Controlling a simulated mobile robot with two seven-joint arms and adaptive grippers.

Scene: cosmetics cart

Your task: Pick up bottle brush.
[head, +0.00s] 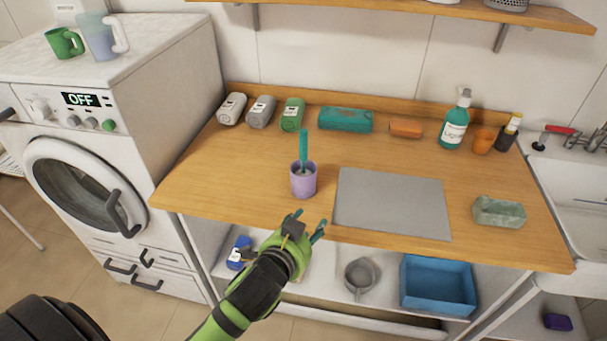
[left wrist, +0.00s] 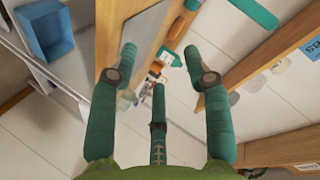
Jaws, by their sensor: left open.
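The bottle brush (head: 304,147) stands upright in a purple cup (head: 303,184) on the wooden counter. Only its teal handle shows clearly above the rim; its lower end is hidden inside the cup. My left gripper (head: 308,224) is open and empty, in front of the counter's edge, just below the cup in the head view. In the left wrist view its teal fingers (left wrist: 160,68) are spread with nothing between them. I cannot tell whether a teal shape at the top right of that view is the brush. My right gripper is not in view.
A grey mat (head: 392,203) lies right of the cup. Several bottles, a teal pack (head: 345,119) and an orange block (head: 406,128) line the back. A washing machine (head: 95,130) stands left, a sink (head: 575,180) right. A blue bin (head: 437,285) sits on the shelf below.

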